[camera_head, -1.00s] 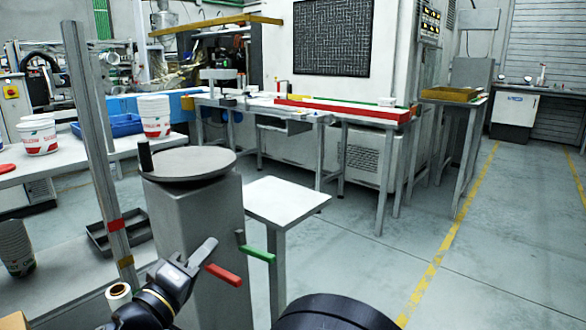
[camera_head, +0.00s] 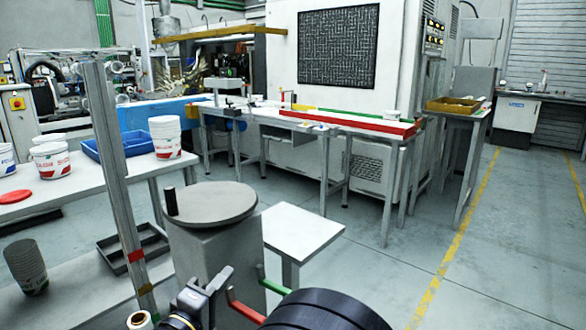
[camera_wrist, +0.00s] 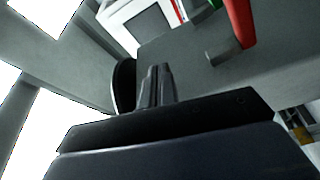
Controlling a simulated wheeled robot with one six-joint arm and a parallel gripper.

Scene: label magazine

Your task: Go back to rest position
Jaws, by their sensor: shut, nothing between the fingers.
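My gripper (camera_head: 221,275) is low in the head view, beside the grey pedestal with a round top (camera_head: 211,204). It is shut and empty. In the wrist view its two fingers (camera_wrist: 158,72) are together, with nothing between them. A red handle (camera_head: 246,312) and a green handle (camera_head: 275,287) stick out just right of the gripper in the head view. The red handle also shows at the upper right of the wrist view (camera_wrist: 239,20), apart from the fingers. My dark arm link covers part of the space below the handles.
A metal upright (camera_head: 113,170) stands left of the pedestal. A small white table (camera_head: 300,232) is right behind it. White buckets (camera_head: 165,138) and a blue tray (camera_head: 112,148) are on the left bench. Floor to the right, with a yellow line (camera_head: 450,255), is clear.

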